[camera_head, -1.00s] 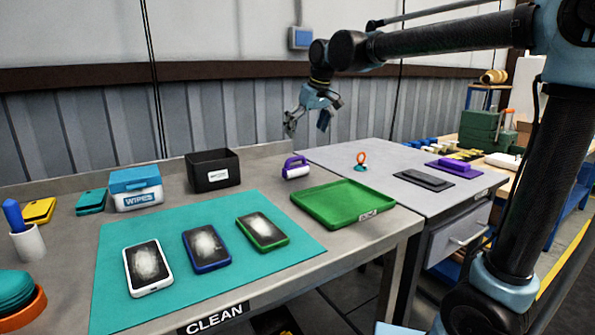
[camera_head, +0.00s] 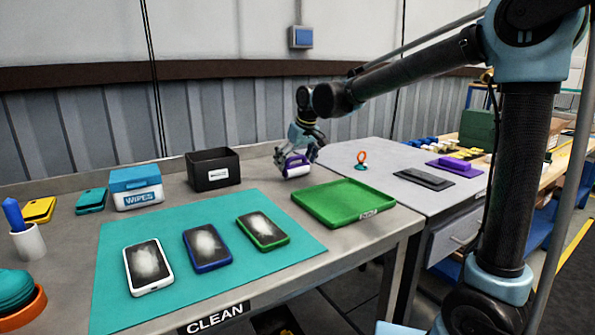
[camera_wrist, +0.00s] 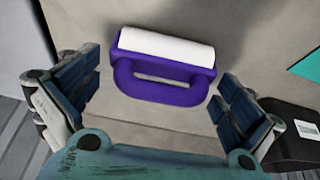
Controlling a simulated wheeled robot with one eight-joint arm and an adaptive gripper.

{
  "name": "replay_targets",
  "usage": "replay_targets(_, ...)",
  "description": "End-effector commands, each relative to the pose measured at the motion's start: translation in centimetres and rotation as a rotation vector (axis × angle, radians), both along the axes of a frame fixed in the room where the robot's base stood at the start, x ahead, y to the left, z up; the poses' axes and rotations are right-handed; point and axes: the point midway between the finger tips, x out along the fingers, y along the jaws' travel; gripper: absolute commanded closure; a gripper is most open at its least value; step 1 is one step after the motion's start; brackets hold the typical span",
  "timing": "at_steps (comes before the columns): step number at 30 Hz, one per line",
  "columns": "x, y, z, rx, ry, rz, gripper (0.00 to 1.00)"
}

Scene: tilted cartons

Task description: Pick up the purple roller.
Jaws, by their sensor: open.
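The purple roller (camera_head: 296,165) has a white cylinder and a purple loop handle. It lies on the grey table behind the green tray, partly hidden by my gripper in the head view. In the wrist view the roller (camera_wrist: 165,66) lies ahead, white cylinder on the far side and handle toward me. My gripper (camera_head: 297,150) is over the roller. It also shows in the wrist view (camera_wrist: 158,92), open, with one finger on each side of the handle and gaps between fingers and handle. Nothing is held.
A black box (camera_head: 213,170) stands to the left of the roller; the green tray (camera_head: 343,203) is in front to the right. A teal mat (camera_head: 120,240) bears several phones. The wall is close behind the table. An orange ring-topped item (camera_head: 361,160) stands on the right table.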

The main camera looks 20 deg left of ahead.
Motion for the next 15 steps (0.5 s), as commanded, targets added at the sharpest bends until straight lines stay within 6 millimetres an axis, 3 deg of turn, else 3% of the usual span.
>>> replay_targets(6, 0.4, 0.6, -1.8, 0.000, 0.000, 0.000, 0.00)
replay_targets(13, 0.5, 0.6, -2.0, 0.000, 0.000, 0.000, 0.00)
replay_targets(14, 0.5, 0.6, -2.0, 0.000, 0.000, -0.001, 0.02)
replay_targets(15, 0.5, 0.6, -2.0, 0.000, 0.000, -0.001, 0.11)
